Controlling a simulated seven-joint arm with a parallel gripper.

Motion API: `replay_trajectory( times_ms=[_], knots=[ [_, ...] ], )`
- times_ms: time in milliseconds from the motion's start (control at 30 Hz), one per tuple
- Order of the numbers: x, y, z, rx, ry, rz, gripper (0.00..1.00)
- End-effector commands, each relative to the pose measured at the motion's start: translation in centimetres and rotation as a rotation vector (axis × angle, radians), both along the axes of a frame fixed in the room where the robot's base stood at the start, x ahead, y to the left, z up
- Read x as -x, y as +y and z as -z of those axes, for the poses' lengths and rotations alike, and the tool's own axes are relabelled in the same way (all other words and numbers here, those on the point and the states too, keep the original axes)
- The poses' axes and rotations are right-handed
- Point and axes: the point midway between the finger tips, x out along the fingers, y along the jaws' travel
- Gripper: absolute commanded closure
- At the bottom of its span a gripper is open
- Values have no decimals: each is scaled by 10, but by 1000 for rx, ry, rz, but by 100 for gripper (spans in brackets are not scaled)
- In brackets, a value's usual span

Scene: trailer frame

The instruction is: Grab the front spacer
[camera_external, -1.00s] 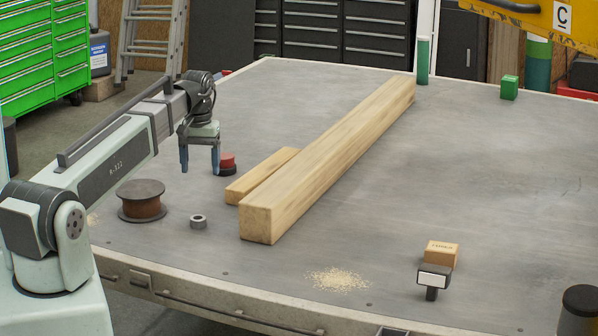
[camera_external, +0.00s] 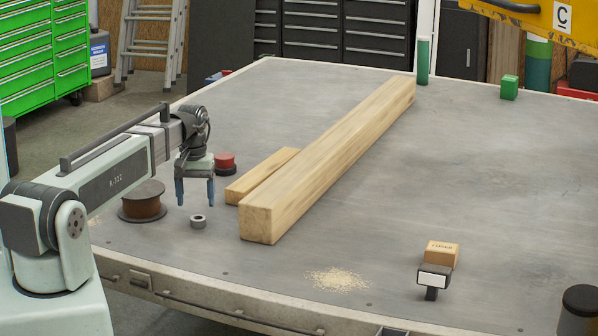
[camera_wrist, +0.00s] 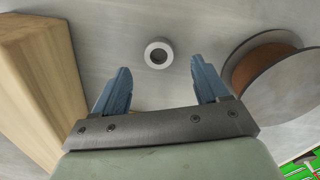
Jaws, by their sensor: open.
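The front spacer appears to be the small grey metal ring (camera_external: 198,221) lying flat on the table near its front left edge. In the wrist view the ring (camera_wrist: 159,54) lies ahead of the fingertips, roughly centred between them, with its dark hole facing up. My gripper (camera_external: 196,204) is open and empty, with its blue fingers pointing down just above and behind the ring. The fingers also show in the wrist view (camera_wrist: 160,75), spread apart with bare table between them. Nothing hides the ring.
A rust-brown spool (camera_external: 143,202) stands left of the ring. A long timber beam (camera_external: 330,155) and a shorter wooden strip (camera_external: 262,176) lie to the right. A red button (camera_external: 225,162) stands behind my gripper.

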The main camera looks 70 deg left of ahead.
Motion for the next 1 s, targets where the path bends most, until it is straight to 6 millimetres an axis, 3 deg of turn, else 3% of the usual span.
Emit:
replay_trajectory(
  times_ms=[267,633,900,1000],
  knots=[
    [-1,0,11,0,0,0,26],
    [-2,-1,50,-1,-1,0,26],
    [-1,-1,53,-1,-2,0,26],
    [-1,-1,53,-1,-2,0,34]
  ],
)
